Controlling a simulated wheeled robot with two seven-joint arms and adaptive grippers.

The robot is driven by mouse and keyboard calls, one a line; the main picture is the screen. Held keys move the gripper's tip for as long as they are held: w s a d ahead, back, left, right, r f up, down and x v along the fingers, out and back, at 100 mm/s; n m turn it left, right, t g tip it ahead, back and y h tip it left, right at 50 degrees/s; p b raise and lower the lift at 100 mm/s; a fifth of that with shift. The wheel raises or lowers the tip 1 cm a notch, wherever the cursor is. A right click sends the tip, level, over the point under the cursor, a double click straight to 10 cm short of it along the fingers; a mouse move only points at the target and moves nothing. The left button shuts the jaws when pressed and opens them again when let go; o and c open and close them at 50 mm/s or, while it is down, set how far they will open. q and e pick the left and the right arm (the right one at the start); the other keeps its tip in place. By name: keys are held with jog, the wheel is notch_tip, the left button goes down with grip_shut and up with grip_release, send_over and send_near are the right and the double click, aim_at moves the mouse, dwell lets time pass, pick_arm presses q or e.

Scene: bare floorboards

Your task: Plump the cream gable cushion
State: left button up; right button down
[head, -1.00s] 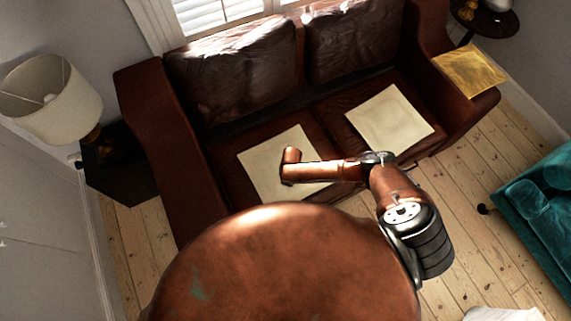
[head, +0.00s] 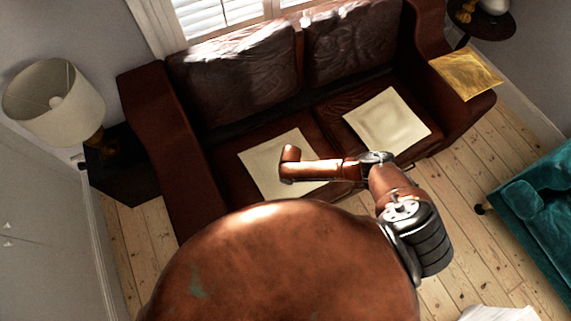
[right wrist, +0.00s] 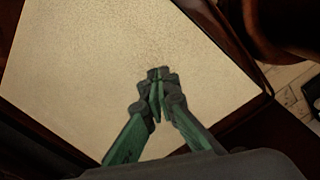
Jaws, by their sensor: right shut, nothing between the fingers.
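Two flat cream cushions lie on the seat of a brown leather sofa, a left one (head: 262,163) and a right one (head: 386,121). I cannot tell from their look which is the gable one. In the head view my right arm reaches over the left cushion and hides part of it; the gripper is hidden there. In the right wrist view my right gripper (right wrist: 157,79) is shut and empty, in front of a cream cushion (right wrist: 95,62) that fills much of the picture. Whether the fingertips touch it I cannot tell. My left gripper is not in view.
The sofa (head: 163,137) has a high arm at each side. A gold cloth or cushion (head: 465,74) lies on its right arm. A lamp (head: 52,98) stands at the left on a dark table. A teal seat (head: 540,205) is at the right. Bare floorboards (head: 462,170) lie between.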

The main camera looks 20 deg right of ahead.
notch_tip(320, 180, up, 3)
jog(key=shift+p, duration=1)
jog(key=shift+f, duration=0.15)
jog(key=b, duration=0.6)
send_over(268, 176)
jog(key=shift+s+f, duration=0.2)
jog(key=shift+w+a+r+b, duration=0.1)
jog(key=shift+w+b, duration=0.15)
jog(key=shift+b, duration=0.05)
jog(key=shift+r, duration=0.15)
jog(key=shift+f+b, duration=1.65)
jog(key=shift+f, duration=0.8)
